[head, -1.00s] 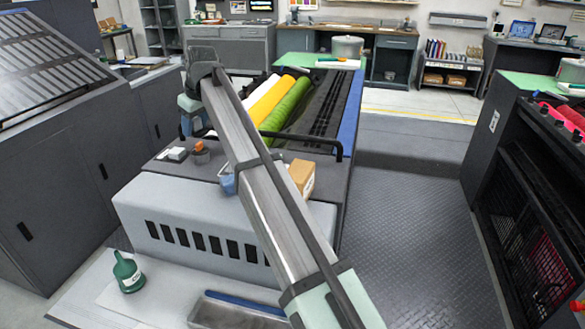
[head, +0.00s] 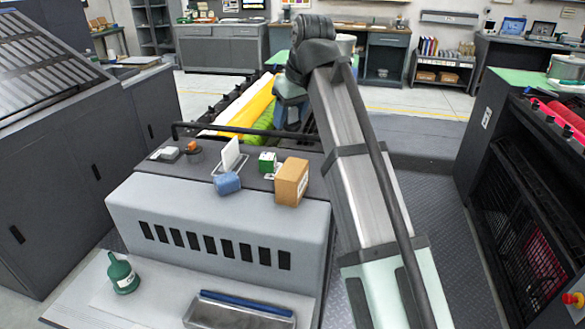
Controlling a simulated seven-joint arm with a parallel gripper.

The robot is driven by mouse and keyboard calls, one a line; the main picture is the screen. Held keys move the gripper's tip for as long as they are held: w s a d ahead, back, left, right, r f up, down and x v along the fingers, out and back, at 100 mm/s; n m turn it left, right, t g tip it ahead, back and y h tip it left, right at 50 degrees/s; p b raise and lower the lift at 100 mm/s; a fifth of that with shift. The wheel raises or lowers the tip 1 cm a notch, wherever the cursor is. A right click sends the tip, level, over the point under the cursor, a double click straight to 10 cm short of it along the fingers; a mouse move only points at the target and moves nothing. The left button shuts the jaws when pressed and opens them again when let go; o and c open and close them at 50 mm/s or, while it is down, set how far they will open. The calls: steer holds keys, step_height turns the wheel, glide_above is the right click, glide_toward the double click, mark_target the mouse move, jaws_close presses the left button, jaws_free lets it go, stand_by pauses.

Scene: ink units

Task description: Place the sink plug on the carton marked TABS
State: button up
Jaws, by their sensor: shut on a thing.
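A brown carton (head: 291,182) stands on the dark top of the near machine, right of its middle. It has a pale label on its right side, too small to read. A smaller green and white box (head: 267,162) stands just behind and left of it. My gripper (head: 290,122) is beyond and above these boxes, over the rollers. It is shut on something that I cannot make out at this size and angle. I cannot pick out the sink plug for certain. A low dark round thing with an orange top (head: 193,148) sits at the machine's left.
A blue roll (head: 227,183) and a white card in a wire stand (head: 231,153) are left of the brown carton. A small grey-white box (head: 166,153) is at the far left. A dark rail (head: 255,133) crosses behind them.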

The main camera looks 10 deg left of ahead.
mark_target(288, 164)
steer(key=shift+s+d+f+m, duration=0.25)
steer(key=shift+s+f+m, duration=0.05)
steer(key=shift+s+m, duration=0.1)
steer(key=shift+f, duration=4.9)
steer(key=o, duration=1)
steer(key=shift+f, duration=0.1)
steer(key=shift+o, duration=0.2)
steer(key=v, duration=1.2)
steer(key=shift+a, duration=0.1)
